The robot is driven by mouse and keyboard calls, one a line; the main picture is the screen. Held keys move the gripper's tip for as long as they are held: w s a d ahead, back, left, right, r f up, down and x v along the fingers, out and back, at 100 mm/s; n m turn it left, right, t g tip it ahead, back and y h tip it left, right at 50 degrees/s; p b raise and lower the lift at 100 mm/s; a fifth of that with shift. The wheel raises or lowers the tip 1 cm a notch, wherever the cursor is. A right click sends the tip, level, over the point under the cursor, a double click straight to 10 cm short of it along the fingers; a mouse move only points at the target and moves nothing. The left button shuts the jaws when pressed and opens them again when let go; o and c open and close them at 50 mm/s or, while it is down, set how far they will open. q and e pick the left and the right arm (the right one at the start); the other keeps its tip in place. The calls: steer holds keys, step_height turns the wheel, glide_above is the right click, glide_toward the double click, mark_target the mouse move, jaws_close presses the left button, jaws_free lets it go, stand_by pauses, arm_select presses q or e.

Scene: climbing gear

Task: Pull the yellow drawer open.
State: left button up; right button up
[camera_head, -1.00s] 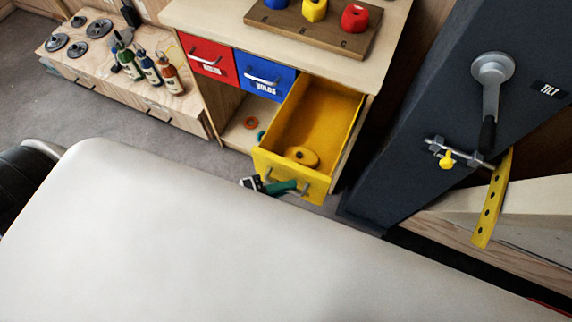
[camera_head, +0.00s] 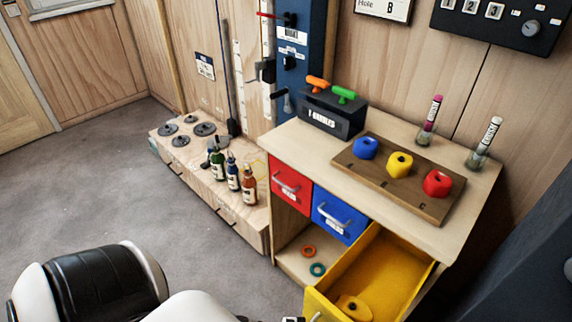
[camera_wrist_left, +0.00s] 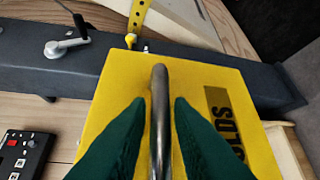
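The green fingers of my left gripper (camera_wrist_left: 160,104) lie on either side of this handle. Narrow yellow gaps show between bar and fingertips, so the gripper is open around it. In the head view the gripper is mostly cut off at the bottom edge. My right gripper is not in view.
Red (camera_head: 291,185) and blue (camera_head: 340,216) drawers are closed above an open shelf with two rings. The cabinet top (camera_head: 300,145) holds a wooden board (camera_head: 399,178) with coloured holds, a dark caddy (camera_head: 331,110) and two jars. A low bench with bottles stands left; grey floor is free beyond.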

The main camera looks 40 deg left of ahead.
arm_select(q)
steer(key=b+v, duration=0.1)
steer(key=v, duration=1)
steer(key=shift+s+a, duration=0.2)
steer(key=shift+s, duration=0.05)
